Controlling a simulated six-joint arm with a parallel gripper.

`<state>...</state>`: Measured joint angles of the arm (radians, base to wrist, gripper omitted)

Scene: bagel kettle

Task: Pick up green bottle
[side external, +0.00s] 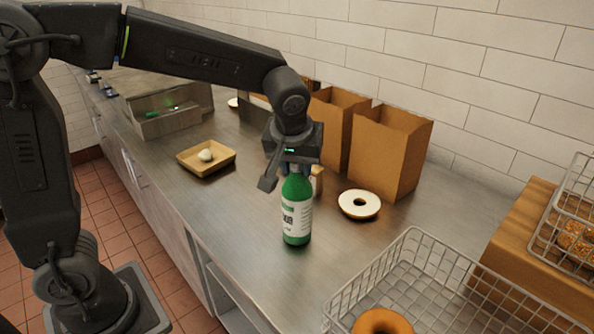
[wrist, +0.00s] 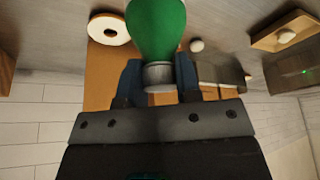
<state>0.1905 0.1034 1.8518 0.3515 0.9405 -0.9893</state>
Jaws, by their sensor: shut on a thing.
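The green bottle (side external: 297,214) with a white label stands upright on the steel counter in the side external view. In the wrist view its green body (wrist: 157,28) and pale neck fill the top middle. My gripper (side external: 290,168) is above the bottle, shut on its top. In the wrist view the two fingers of my gripper (wrist: 158,82) sit on either side of the bottle's neck. The top of the bottle is hidden by the gripper in the side view. I cannot tell whether the base is lifted off the counter.
A white-topped bagel (side external: 345,206) lies right of the bottle. Brown paper bags (side external: 385,155) stand behind it. A wire basket (side external: 420,262) holding a bagel (side external: 383,322) is at the front right. A tan tray (side external: 190,168) with a white ball-like item sits left. The counter's front left is clear.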

